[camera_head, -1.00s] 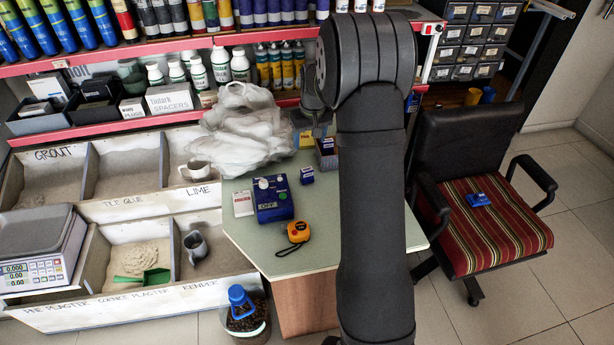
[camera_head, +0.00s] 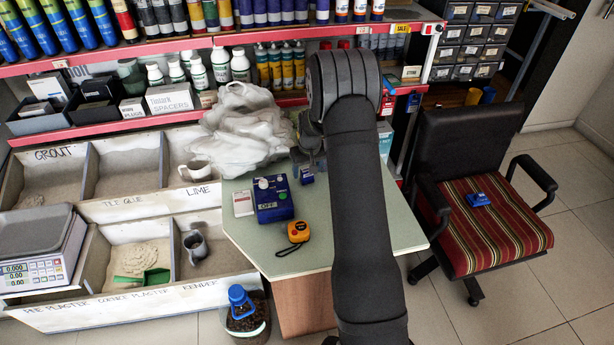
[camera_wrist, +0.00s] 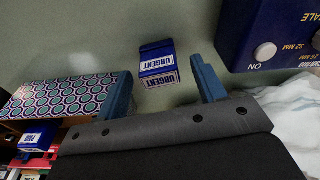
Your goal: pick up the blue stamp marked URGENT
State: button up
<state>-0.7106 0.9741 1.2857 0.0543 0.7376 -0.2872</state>
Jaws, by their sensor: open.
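The blue stamp marked URGENT (camera_wrist: 158,63) stands on the green table (camera_head: 355,218). In the wrist view it lies ahead of and between my two blue fingertips, not touching either. The same small blue block (camera_head: 307,175) shows in the head view, just below my gripper (camera_head: 312,150). My gripper (camera_wrist: 165,90) is open and empty over the back of the table. In the head view its fingers are mostly hidden by dark parts of my arm.
A blue switch box (camera_head: 273,199) stands left of the stamp, with a white card (camera_head: 243,203) and an orange tape measure (camera_head: 298,232) nearby. White plastic bags (camera_head: 245,125) lie behind. A patterned box (camera_wrist: 65,97) and a PAID stamp (camera_wrist: 36,136) show in the wrist view.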

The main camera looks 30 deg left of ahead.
jog(key=shift+f, duration=0.7)
jog(key=shift+c, duration=0.4)
jog(key=c, duration=1)
jog(key=shift+r, duration=0.1)
